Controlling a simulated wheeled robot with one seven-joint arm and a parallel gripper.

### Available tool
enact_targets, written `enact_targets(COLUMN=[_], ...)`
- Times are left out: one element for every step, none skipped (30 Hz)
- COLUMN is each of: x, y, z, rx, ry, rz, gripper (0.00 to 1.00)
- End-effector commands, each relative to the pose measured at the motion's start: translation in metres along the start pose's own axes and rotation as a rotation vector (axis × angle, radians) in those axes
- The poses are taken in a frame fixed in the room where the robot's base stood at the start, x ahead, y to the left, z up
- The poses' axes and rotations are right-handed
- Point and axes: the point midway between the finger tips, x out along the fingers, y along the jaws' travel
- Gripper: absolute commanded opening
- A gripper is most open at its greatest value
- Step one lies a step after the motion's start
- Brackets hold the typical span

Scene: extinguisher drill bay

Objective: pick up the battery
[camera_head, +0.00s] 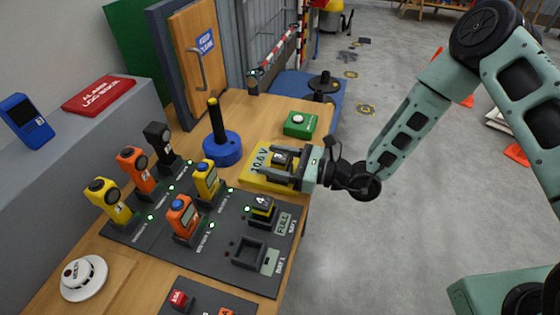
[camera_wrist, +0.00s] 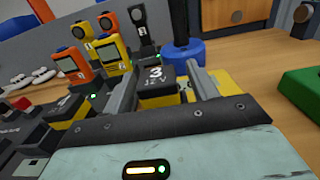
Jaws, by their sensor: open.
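A black-topped battery marked 3 (camera_head: 279,157) lies on a yellow mat lettered 10.8 V (camera_head: 253,178) near the table's right edge. My gripper (camera_head: 277,164) is open, with its fingers reaching in from the right on either side of this battery. The wrist view shows battery 3 (camera_wrist: 155,78) between the two grey fingers (camera_wrist: 163,84), and I cannot tell whether they touch it. A second battery, marked 4 (camera_head: 262,207), with a black top and yellow body, sits in a bay of the dark charging board. The bay in front of it (camera_head: 249,252) is empty.
Yellow, orange and black handheld devices stand on the dark board (camera_head: 178,245). Open floor lies to the right.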

Motion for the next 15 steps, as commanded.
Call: enact_targets(x=[0.0050, 0.0069, 0.0086, 0.0093, 0.0096, 0.0097, 0.0096, 0.0095, 0.0094, 0.0094, 0.0094, 0.0093, 0.0093, 0.0093, 0.0092], y=[0.0007, 0.0003, 0.0000, 0.0000, 0.0000, -0.0001, -0.0001, -0.0001, 0.0000, -0.0001, 0.0000, 0.0000, 0.0000, -0.0001, -0.0001], z=[0.0010, 0.0006, 0.0001, -0.0002, -0.0005, -0.0008, -0.0009, -0.0010, -0.0009, -0.0009, -0.0009, -0.0009, -0.0009, -0.0009, -0.0008], rx=[0.000, 0.000, 0.001, 0.001, 0.001, 0.001, 0.001, 0.001, 0.001, 0.001, 0.001, 0.001, 0.001, 0.001, 0.001], ry=[0.000, 0.000, 0.000, 0.000, 0.000, 0.001, 0.001, 0.001, 0.001, 0.001, 0.001, 0.001, 0.001, 0.001, 0.001], rz=[0.001, 0.000, -0.001, -0.001, -0.001, -0.001, -0.001, -0.001, -0.001, -0.001, -0.001, -0.001, -0.001, -0.001, -0.001], gripper=[0.58, 0.58, 0.58, 0.58, 0.58, 0.58, 0.58, 0.58, 0.58, 0.58, 0.50, 0.39, 0.30, 0.22, 0.11])
